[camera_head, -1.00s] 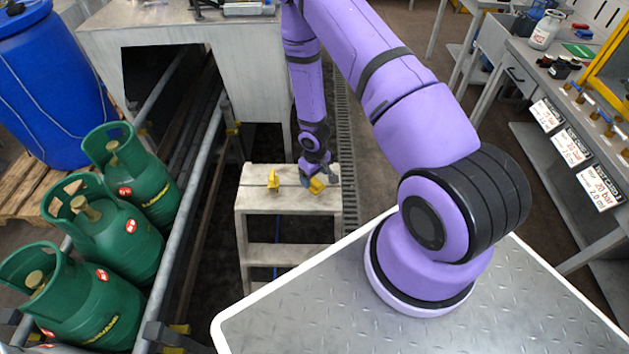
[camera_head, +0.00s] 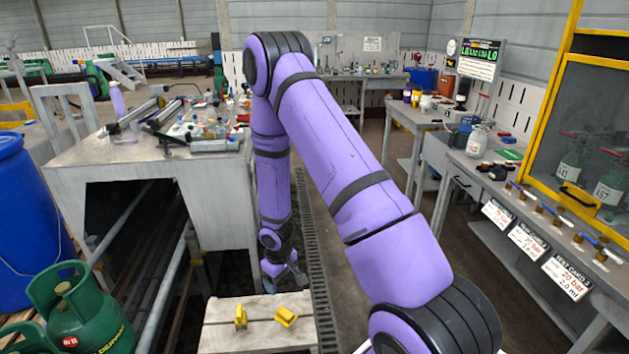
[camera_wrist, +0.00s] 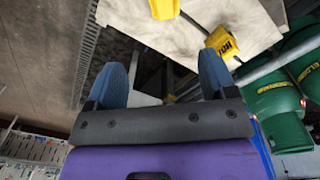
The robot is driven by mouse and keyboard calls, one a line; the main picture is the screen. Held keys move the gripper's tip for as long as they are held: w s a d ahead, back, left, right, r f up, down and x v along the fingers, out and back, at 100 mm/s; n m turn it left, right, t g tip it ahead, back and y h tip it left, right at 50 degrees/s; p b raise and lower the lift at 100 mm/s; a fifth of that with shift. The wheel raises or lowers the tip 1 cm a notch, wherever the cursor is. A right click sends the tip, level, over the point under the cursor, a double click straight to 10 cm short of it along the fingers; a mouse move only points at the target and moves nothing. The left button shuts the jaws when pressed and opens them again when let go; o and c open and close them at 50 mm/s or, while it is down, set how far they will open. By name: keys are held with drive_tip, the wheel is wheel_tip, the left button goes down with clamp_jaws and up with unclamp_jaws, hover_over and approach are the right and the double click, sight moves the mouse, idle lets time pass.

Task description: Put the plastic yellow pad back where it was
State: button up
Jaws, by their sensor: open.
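Two yellow pieces stand on the worn pale step stool (camera_head: 262,342). The left yellow piece (camera_head: 241,317) is upright; the right yellow piece (camera_head: 286,316) lies lower and flatter. I cannot tell from the head view which one is the plastic pad. In the wrist view one yellow piece (camera_wrist: 164,8) is cut by the top edge, and another with dark lettering (camera_wrist: 222,42) is to its right. My gripper (camera_head: 287,281) is just beyond the stool's far edge. Its blue fingers (camera_wrist: 162,82) are wide apart with nothing between them, clear of both pieces.
A cluttered workbench (camera_head: 150,170) is behind the stool at the left. Green gas cylinders (camera_head: 85,310) and a blue barrel (camera_head: 30,230) are at the left. A long bench with cards (camera_head: 525,240) runs along the right.

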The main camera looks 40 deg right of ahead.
wheel_tip(320, 180, up, 30)
drive_tip(key=s+a+m+t+h, duration=0.1)
drive_tip(key=s+m+t, duration=0.1)
drive_tip(key=t, duration=0.1)
drive_tip(key=s+a+r+t, duration=0.1)
drive_tip(key=s+a+r, duration=0.2)
drive_tip(key=s+r, duration=0.6)
drive_tip(key=s+a+r+t+y, duration=0.1)
drive_tip(key=s+a+r, duration=0.2)
drive_tip(key=s+r, duration=0.6)
drive_tip(key=s, duration=0.4)
drive_tip(key=shift+s+r, duration=0.35)
